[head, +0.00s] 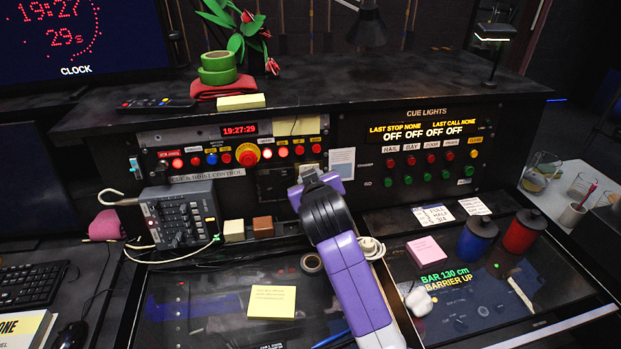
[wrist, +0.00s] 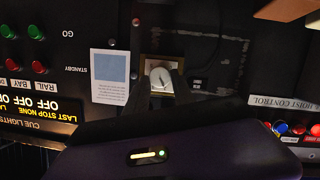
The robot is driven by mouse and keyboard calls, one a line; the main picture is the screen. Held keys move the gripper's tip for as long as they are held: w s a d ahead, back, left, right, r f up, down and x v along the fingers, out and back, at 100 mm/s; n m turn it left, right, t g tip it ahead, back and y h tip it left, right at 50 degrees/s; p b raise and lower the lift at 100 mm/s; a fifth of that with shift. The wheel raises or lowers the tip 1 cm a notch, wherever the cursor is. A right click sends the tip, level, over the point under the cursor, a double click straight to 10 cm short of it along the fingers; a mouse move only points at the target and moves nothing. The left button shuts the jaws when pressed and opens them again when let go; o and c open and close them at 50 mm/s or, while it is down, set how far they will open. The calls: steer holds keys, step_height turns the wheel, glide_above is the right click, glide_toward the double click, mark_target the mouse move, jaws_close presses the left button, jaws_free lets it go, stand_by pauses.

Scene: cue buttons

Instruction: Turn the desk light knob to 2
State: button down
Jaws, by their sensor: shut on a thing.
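The desk light knob (wrist: 161,77) is a small pale round dial with a dark pointer line, on a square brass-coloured plate (wrist: 178,62) in the dark panel. It shows in the wrist view; in the head view my arm hides it. My gripper (wrist: 164,90) has its two dark fingers on either side of the knob and is shut on it. In the head view my gripper (head: 310,178) reaches the panel between the hoist controls and the cue lights. The plate's markings are too small to read.
Red and blue buttons and a large red-and-yellow button (head: 247,154) are left of my gripper. A white card (head: 342,163) is close on its right, then the cue-light buttons (head: 433,168). A grey control box (head: 180,213), pots and a pink note (head: 425,251) occupy the desk.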

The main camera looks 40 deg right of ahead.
steer(key=shift+f, duration=0.1)
stand_by(0.3)
steer(key=c, duration=1.1)
jaws_free()
steer(key=shift+s+a, duration=0.1)
steer(key=b+v, duration=0.1)
steer(key=v, duration=0.6)
steer(key=shift+s+a, duration=0.15)
steer(key=shift+s, duration=0.1)
steer(key=shift+r, duration=0.25)
